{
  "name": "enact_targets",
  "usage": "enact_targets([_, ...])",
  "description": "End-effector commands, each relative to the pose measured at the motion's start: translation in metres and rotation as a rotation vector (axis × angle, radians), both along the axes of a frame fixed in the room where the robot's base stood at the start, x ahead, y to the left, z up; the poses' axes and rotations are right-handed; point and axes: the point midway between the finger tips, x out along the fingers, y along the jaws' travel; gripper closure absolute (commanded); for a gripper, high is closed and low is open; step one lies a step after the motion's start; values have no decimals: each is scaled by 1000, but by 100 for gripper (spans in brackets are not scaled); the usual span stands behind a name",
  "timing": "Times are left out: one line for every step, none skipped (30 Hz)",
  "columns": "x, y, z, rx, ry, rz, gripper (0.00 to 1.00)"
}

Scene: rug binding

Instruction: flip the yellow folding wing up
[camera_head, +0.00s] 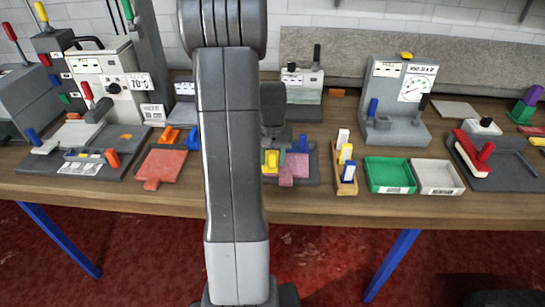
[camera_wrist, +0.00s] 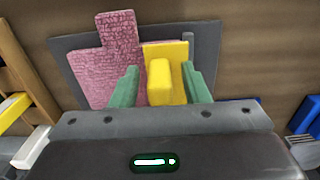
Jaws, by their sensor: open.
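The yellow folding wing (camera_wrist: 176,50) lies on a dark plate (camera_wrist: 205,40) beside a pink rug piece (camera_wrist: 105,65) in the wrist view. A raised yellow block (camera_wrist: 160,82) on the wing stands between the green fingers of my gripper (camera_wrist: 159,70). The fingers are open, one on each side of the block, and I cannot tell whether either touches it. In the head view the wing (camera_head: 271,160) shows beside the pink piece (camera_head: 292,168), partly hidden by my arm. The gripper's fingers are not clear there.
A wooden holder (camera_head: 345,178) with yellow, white and blue pieces stands to the right, then a green tray (camera_head: 389,175) and a white tray (camera_head: 437,177). A red rug piece (camera_head: 165,166) lies left. A gauge station (camera_head: 395,100) stands behind.

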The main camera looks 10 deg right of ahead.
Motion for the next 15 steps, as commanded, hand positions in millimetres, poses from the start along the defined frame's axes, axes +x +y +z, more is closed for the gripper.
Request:
enact_targets([0,0,0,0,0,0,58])
enact_targets([0,0,0,0,0,0,58])
enact_targets([0,0,0,0,0,0,58])
enact_targets([0,0,0,0,0,0,60])
enact_targets([0,0,0,0,0,0,66])
enact_targets([0,0,0,0,0,0,74])
enact_targets([0,0,0,0,0,0,80])
enact_targets([0,0,0,0,0,0,86])
enact_targets([0,0,0,0,0,0,94])
enact_targets([0,0,0,0,0,0,99])
enact_targets([0,0,0,0,0,0,100])
enact_targets([0,0,0,0,-1,0,100])
enact_targets([0,0,0,0,0,0,100])
enact_targets([0,0,0,0,-1,0,100])
enact_targets([0,0,1,0,-1,0,100])
